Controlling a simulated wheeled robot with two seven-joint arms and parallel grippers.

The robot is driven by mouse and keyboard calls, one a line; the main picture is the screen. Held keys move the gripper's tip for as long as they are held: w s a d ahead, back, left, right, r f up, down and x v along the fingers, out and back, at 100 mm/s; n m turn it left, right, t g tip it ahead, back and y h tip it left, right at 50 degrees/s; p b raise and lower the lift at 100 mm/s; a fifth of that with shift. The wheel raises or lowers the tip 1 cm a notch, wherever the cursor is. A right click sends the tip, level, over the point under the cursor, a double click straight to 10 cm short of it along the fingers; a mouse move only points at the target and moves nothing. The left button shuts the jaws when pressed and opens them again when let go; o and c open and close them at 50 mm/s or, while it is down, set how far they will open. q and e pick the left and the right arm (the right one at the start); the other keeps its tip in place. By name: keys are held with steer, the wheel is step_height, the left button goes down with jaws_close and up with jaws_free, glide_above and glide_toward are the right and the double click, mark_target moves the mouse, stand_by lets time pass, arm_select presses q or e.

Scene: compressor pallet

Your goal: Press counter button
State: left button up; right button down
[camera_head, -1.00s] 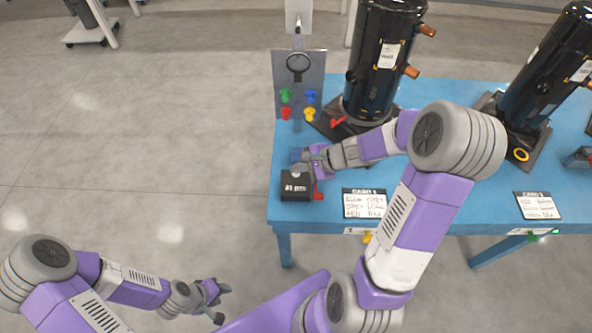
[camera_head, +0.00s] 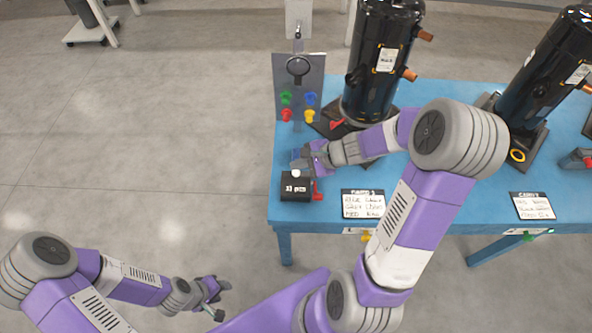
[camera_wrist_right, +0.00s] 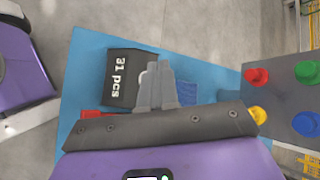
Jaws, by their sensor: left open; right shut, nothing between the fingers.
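The counter is a small black box (camera_head: 296,190) at the left front of the blue table, its face reading "31 pcs". In the head view the button (camera_head: 296,173) shows at the box's top edge. My right gripper (camera_wrist_right: 155,68) is shut and empty, its fingertips beside the button; I cannot tell whether they touch it. My left gripper (camera_head: 220,300) is open and empty over the floor, away from the table.
A panel (camera_head: 300,75) with coloured knobs stands behind the counter. Black compressors (camera_head: 378,75) stand on the blue table (camera_head: 430,215). A red part (camera_head: 318,190) is just right of the counter. A written card (camera_head: 363,204) lies further right.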

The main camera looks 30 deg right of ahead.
mark_target(299, 174)
steer(key=shift+r+p, duration=1.65)
steer(key=shift+r, duration=0.6)
arm_select(q)
step_height(299, 174, up, 4)
steer(key=shift+f, duration=0.15)
arm_select(e)
steer(key=shift+f, duration=0.1)
